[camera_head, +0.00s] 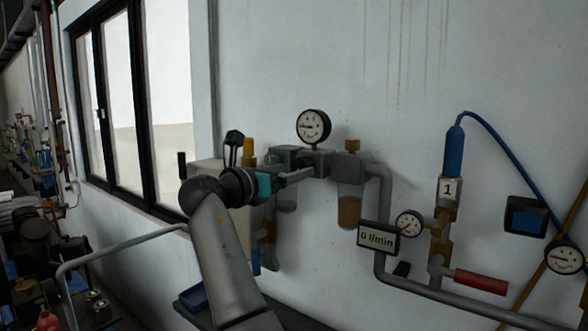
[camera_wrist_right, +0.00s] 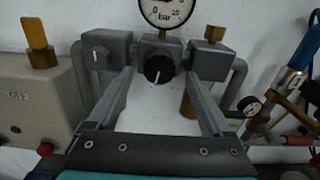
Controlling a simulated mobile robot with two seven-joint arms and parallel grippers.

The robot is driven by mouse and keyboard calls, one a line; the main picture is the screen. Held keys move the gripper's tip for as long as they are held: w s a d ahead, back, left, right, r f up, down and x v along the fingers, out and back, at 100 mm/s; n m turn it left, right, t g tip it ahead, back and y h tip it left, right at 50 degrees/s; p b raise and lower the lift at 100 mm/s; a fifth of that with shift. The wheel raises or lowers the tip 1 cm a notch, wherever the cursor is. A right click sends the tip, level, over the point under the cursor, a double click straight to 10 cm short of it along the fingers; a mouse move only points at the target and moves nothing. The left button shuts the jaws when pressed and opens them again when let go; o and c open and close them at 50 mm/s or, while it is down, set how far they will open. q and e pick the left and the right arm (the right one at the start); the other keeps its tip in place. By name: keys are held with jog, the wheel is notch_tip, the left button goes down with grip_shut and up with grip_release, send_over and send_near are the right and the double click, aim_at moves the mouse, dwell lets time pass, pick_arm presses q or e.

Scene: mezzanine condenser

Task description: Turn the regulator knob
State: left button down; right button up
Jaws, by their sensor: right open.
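The regulator knob (camera_wrist_right: 159,69) is round and black with a pale mark, on the grey block in the middle of the unit, under a pressure gauge (camera_wrist_right: 166,8) marked in bar. In the wrist view my right gripper (camera_wrist_right: 158,78) is open, with one finger to each side of the knob and the space between them empty. I cannot tell whether the fingertips touch the blocks. In the head view my right gripper (camera_head: 297,178) reaches the unit from the left, below the gauge (camera_head: 313,127). The knob cannot be made out there. My left gripper is not in view.
A clear bowl (camera_head: 349,207) hangs at right, beside a grey pipe (camera_head: 384,190). A blue cylinder (camera_head: 454,152) and a red handle (camera_head: 481,282) stand further right.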

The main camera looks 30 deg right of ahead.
jog(key=shift+x, duration=1.05)
grip_shut()
